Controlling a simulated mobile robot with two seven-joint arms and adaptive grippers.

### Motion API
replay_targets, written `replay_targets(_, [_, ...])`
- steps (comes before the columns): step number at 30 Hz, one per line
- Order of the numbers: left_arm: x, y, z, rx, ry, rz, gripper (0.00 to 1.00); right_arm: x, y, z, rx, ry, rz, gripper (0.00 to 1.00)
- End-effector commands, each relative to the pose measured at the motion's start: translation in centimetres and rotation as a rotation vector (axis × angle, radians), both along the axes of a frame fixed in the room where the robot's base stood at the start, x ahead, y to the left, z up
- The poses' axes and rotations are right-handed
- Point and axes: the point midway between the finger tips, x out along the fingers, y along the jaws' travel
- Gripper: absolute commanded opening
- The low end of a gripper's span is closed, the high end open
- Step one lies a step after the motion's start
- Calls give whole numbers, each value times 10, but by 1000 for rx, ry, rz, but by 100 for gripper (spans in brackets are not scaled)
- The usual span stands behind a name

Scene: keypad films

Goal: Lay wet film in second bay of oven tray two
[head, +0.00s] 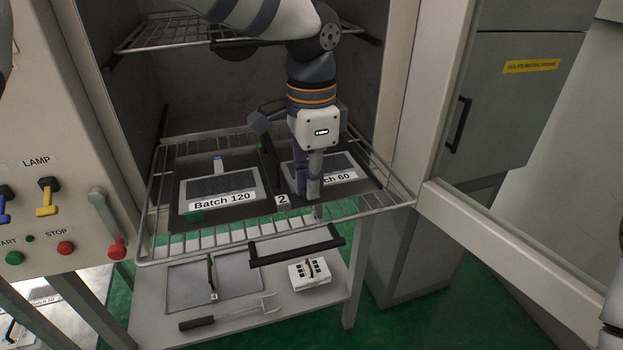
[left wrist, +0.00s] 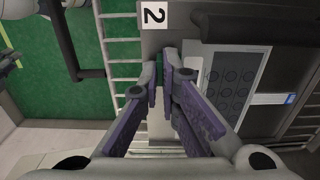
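Oven tray two (head: 184,165) lies on a pulled-out wire rack; its "2" label (head: 283,199) is at the front middle. A film marked "Batch 120" (head: 222,185) lies in the left bay. A film marked "Batch 60" (head: 345,165) lies in the right bay and looks flat. It also shows in the left wrist view (left wrist: 233,77). My left gripper (head: 313,190) points down at the left front of the "Batch 60" film and hides part of its label. In the left wrist view its fingertips (left wrist: 163,80) are close together; whether they pinch the film's edge is unclear.
An empty rack (head: 185,35) is above. The oven door (head: 540,240) stands open at right; switches (head: 50,200) are at left.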

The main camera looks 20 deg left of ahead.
Motion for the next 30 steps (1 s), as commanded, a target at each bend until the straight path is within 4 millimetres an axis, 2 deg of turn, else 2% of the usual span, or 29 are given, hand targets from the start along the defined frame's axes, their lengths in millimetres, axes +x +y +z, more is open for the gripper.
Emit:
replay_targets(1, [0,0,0,0,0,0,13,0,0,0,0,0,0,40])
replay_targets(3, [0,0,0,0,0,0,28,0,0,0,0,0,0,40])
replay_targets(11, [0,0,0,0,0,0,28,0,0,0,0,0,0,40])
replay_targets(14, [1,0,7,0,-4,0,28,0,0,0,0,0,0,40])
replay_targets(24, [1,0,92,0,-6,0,28,0,0,0,0,0,0,40])
replay_targets(27, [0,0,109,0,-4,1,28,0,0,0,0,0,0,40])
replay_targets(30, [0,0,118,1,-1,0,28,0,0,0,0,0,0,40])
